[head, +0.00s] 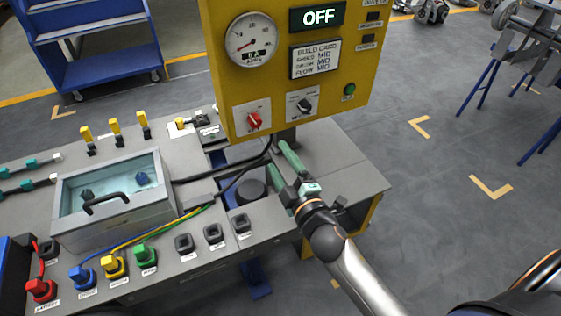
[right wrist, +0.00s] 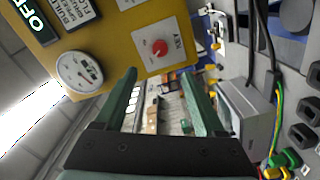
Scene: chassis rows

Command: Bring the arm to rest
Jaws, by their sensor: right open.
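My right gripper (head: 280,163) is open and empty over the right part of the grey bench (head: 345,165), just below the yellow control panel (head: 225,75). In the right wrist view its two green fingers (right wrist: 160,85) stand wide apart with nothing between them. The panel's red knob (head: 254,121) also shows beyond the fingers in the right wrist view (right wrist: 159,47). The panel display (head: 317,16) reads OFF. My left gripper is not in view.
A clear-lidded box (head: 115,200) with a black handle stands on the bench. Red, blue, yellow and green plugs (head: 112,266) line the front edge, with cables running from them. A blue cart (head: 90,45) stands behind left. The floor right of the bench is largely clear.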

